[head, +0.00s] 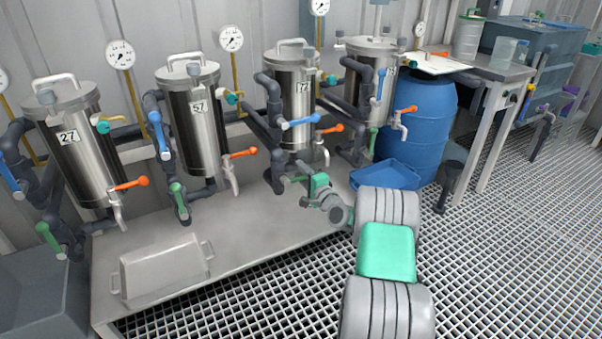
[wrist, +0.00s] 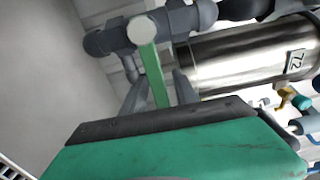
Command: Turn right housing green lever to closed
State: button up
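In the wrist view, a green lever (wrist: 152,72) hangs from a pale round pivot on a dark grey pipe, beside the steel housing marked 72 (wrist: 250,55). My gripper (wrist: 158,92) is open, with one finger on each side of this lever and visible gaps. In the head view, my gripper (head: 291,180) is at the foot of housing 72 (head: 297,100), the third from the left, and I cannot make out this lever there. The far right housing (head: 366,75) has its own green lever (head: 373,140), pointing roughly upright, away from my gripper.
Housing 72 also carries a blue lever (head: 300,121) and an orange lever (head: 330,129) above my gripper. A blue tray (head: 386,176) and blue barrel (head: 425,120) stand to the right. Housings 57 (head: 197,125) and 27 (head: 75,145) stand left. A grey tray (head: 160,268) lies on the platform.

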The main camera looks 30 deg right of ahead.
jog(key=s+p, duration=0.1)
jog(key=s, duration=0.6)
jog(key=shift+s+p, duration=0.4)
